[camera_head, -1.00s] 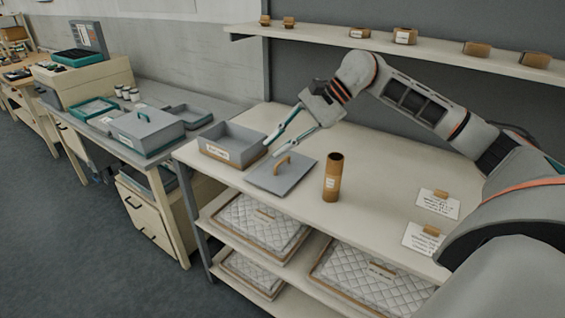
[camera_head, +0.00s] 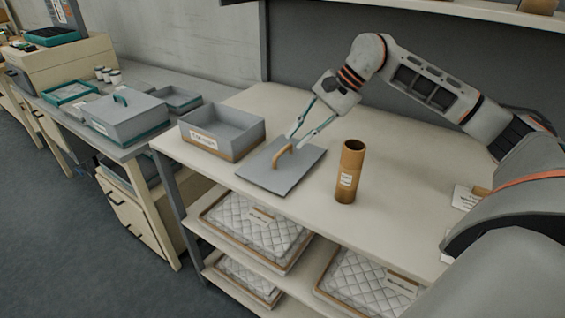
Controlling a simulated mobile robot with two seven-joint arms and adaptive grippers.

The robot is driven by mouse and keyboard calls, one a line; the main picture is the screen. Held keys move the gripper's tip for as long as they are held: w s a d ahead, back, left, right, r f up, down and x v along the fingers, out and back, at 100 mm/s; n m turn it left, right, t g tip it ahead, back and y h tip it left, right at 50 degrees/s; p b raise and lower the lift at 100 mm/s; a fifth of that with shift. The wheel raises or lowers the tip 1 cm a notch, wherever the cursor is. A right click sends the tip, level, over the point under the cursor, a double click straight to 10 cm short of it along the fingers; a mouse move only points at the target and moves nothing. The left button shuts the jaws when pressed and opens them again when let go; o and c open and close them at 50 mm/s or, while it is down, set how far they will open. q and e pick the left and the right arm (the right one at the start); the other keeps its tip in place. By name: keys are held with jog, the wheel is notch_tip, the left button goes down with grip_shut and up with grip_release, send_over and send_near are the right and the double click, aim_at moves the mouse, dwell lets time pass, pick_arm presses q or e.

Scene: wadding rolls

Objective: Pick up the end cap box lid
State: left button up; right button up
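The end cap box lid (camera_head: 276,176) is a flat grey square plate with a tan arched handle (camera_head: 283,154). It lies on the light table top (camera_head: 394,190). The open grey box (camera_head: 222,131), with a tan base and a white label, stands just left of it. My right gripper (camera_head: 297,141) hangs over the lid's back edge, close to the handle, with its two thin fingers spread apart and nothing visible between them. Whether a fingertip touches the handle or lid cannot be told. My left gripper is not in view.
A brown tube (camera_head: 348,171) stands upright right of the lid. A card (camera_head: 466,197) lies further right, partly hidden by my arm. Quilted trays (camera_head: 255,225) fill the shelves below. A lidded grey box (camera_head: 126,117) stands on the left bench.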

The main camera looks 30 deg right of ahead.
aim_at(284, 149)
jog(key=x, duration=0.5)
jog(key=shift+a+r, duration=0.1)
jog(key=shift+a, duration=0.15)
grip_shut()
